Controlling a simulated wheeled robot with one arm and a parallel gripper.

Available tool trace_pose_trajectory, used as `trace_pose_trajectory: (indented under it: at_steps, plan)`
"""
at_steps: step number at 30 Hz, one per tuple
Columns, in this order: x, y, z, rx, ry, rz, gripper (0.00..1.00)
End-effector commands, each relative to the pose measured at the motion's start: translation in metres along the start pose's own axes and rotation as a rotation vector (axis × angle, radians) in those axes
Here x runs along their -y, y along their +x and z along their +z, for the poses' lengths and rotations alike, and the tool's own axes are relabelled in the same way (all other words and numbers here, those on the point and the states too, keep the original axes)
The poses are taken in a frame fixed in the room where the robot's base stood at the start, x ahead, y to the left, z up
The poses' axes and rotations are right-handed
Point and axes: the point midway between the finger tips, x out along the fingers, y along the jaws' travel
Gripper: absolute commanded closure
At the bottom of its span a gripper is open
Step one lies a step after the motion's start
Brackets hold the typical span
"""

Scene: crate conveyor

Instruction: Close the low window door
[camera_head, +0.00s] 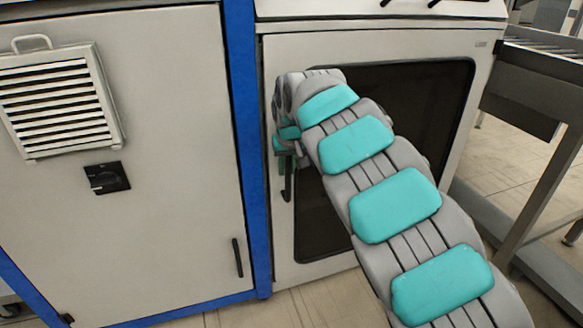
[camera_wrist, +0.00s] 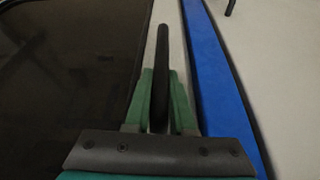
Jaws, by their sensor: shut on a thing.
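The low window door (camera_head: 282,225) is a pale panel with a large dark window (camera_head: 322,225), right of a blue post. It looks flush or nearly flush with its frame; I cannot tell whether a small gap remains. Its black bar handle (camera_head: 287,182) is on the left edge of the door. My gripper (camera_head: 285,150) is at the handle, partly hidden by my arm. In the wrist view, the green fingers of my gripper (camera_wrist: 160,100) are shut on either side of the black handle (camera_wrist: 163,50). The dark window (camera_wrist: 65,75) fills the left of that view.
The blue post (camera_head: 247,150) stands close beside the door's handle edge. A pale cabinet with a louvred vent (camera_head: 60,100) is to the left. A metal conveyor stand (camera_head: 540,180) is at the right. Tiled floor (camera_head: 330,305) shows below the door.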

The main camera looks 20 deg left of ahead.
Motion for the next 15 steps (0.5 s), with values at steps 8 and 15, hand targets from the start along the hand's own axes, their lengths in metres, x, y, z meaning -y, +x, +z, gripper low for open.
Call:
trace_pose_trajectory:
  at_steps: [8,15]
  plan:
    - [0.0024,-0.0015,-0.0038,-0.012,-0.004,-0.002,1.00]
    - [0.0023,-0.0014,-0.0030,-0.010,-0.003,-0.002,0.58]
